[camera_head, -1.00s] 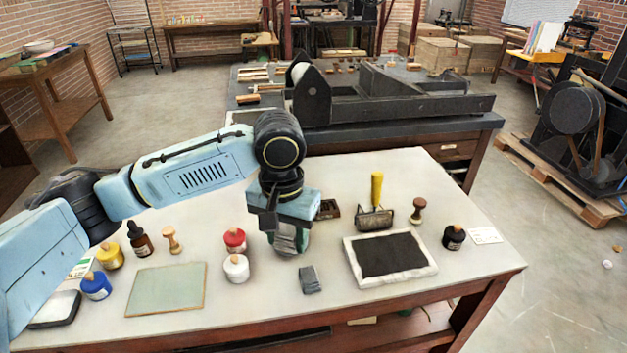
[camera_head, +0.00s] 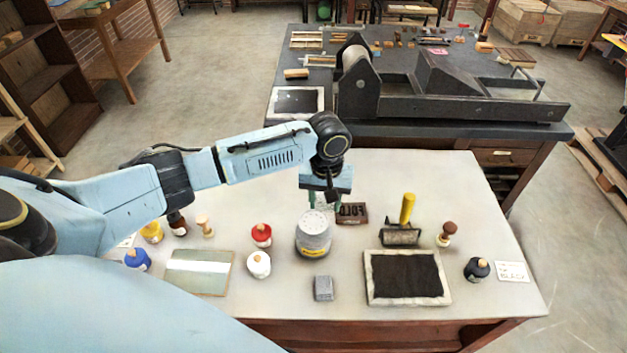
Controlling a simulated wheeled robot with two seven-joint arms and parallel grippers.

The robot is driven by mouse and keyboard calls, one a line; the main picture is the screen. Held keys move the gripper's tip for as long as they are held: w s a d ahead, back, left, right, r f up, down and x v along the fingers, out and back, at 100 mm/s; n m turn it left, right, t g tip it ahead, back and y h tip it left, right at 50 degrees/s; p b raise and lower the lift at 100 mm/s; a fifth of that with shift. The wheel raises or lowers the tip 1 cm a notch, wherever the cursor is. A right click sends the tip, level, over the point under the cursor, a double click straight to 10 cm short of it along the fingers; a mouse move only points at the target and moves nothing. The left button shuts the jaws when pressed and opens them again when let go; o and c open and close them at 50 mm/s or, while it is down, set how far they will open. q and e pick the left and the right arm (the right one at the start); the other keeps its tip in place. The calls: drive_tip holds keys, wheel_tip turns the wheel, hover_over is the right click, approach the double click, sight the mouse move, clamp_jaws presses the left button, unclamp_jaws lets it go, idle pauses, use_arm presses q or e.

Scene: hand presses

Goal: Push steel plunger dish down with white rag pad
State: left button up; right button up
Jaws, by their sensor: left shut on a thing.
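A grey can (camera_head: 313,243) with a yellow label stands upright on the pale table, and its round steel dish (camera_head: 313,221) faces up. My left gripper (camera_head: 326,205) reaches in from the left and points down, just behind and above the can's top. Its jaws are shut on the white rag pad, of which only a small pale part shows between the fingers; the can's top hides the rest. I cannot tell whether the pad touches the dish. My right gripper is not in view.
An inked black slab (camera_head: 407,275), a yellow-handled roller (camera_head: 402,222) and a dark type block (camera_head: 352,213) stand right of the can. A small grey block (camera_head: 323,288) lies in front. A white jar (camera_head: 259,264) and a red jar (camera_head: 261,235) stand left.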

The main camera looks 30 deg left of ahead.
sight(313, 228)
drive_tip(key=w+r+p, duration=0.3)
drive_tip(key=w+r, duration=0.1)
use_arm(q)
drive_tip(key=a+f+b, duration=0.1)
drive_tip(key=s+a+f+n+b, duration=0.1)
drive_tip(key=shift+a+f, duration=0.35)
wheel_tip(313, 228, down, 4)
drive_tip(key=b, duration=0.4)
drive_tip(key=shift+f+b, duration=0.45)
drive_tip(key=shift+b, duration=0.35)
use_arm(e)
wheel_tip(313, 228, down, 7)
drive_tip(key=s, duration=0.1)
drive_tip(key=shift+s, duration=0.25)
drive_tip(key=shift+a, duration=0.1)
use_arm(q)
drive_tip(key=shift+f+b, duration=0.3)
drive_tip(key=shift+f, duration=0.8)
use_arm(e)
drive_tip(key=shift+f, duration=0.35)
use_arm(q)
drive_tip(key=shift+p, duration=0.5)
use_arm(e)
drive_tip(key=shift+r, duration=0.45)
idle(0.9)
